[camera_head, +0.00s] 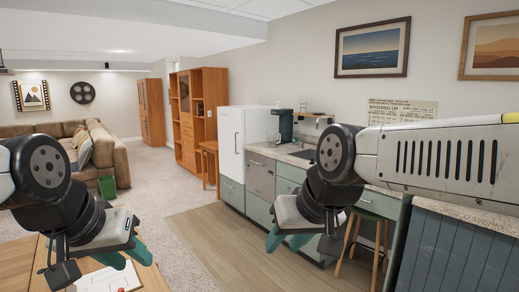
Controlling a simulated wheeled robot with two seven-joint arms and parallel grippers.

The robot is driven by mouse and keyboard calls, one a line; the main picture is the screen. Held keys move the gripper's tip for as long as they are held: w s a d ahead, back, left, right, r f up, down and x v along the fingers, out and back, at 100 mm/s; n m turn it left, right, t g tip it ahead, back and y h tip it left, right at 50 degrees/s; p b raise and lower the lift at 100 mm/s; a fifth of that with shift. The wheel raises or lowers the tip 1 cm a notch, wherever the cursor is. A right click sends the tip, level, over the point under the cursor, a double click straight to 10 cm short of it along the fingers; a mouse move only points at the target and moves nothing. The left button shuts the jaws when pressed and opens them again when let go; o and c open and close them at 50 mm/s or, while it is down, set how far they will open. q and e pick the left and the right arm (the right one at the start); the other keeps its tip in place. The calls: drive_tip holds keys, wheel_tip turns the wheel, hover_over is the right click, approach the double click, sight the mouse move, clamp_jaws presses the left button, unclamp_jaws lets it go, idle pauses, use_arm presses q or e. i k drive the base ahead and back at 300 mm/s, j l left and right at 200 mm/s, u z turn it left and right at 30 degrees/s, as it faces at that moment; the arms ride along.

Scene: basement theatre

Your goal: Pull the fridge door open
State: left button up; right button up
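The white fridge (231,148) stands against the back wall in the middle of the view, at the left end of the kitchen counter. Its front door looks shut, with a thin dark handle (237,143). My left gripper (127,257) is at the lower left, with its teal fingers apart and nothing between them, above a wooden table. My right gripper (287,241) is near the centre, with its teal fingers apart and empty. It shows in front of the lower cabinets, right of the fridge. Both grippers are apart from the fridge.
Grey-green drawers and the counter (284,153) run right from the fridge. A wooden stool (366,217) stands by the counter. A wooden table (165,284) is at lower left. The wood floor (215,235) before the fridge looks clear.

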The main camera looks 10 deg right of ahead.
sight(231, 121)
drive_tip(key=z, duration=0.15)
drive_tip(key=i+l+z, duration=0.15)
drive_tip(key=i+l, duration=0.15)
drive_tip(key=l, duration=0.15)
drive_tip(key=i+l+z, duration=0.15)
drive_tip(key=i+l, duration=0.15)
drive_tip(key=l, duration=0.15)
drive_tip(key=i+l, duration=0.3)
drive_tip(key=i, duration=0.15)
drive_tip(key=i+l, duration=0.3)
drive_tip(key=i+u, duration=0.5)
drive_tip(key=i, duration=0.15)
drive_tip(key=i+l+u, duration=0.1)
drive_tip(key=i+u, duration=0.35)
drive_tip(key=i, duration=0.15)
drive_tip(key=i+j, duration=0.1)
drive_tip(key=i, duration=1.5)
drive_tip(key=i+j+z, duration=0.1)
drive_tip(key=i+z, duration=0.35)
drive_tip(key=i+j+z, duration=0.25)
drive_tip(key=i+z, duration=0.15)
drive_tip(key=i+j+z, duration=0.45)
drive_tip(key=i+l, duration=0.05)
drive_tip(key=i, duration=0.05)
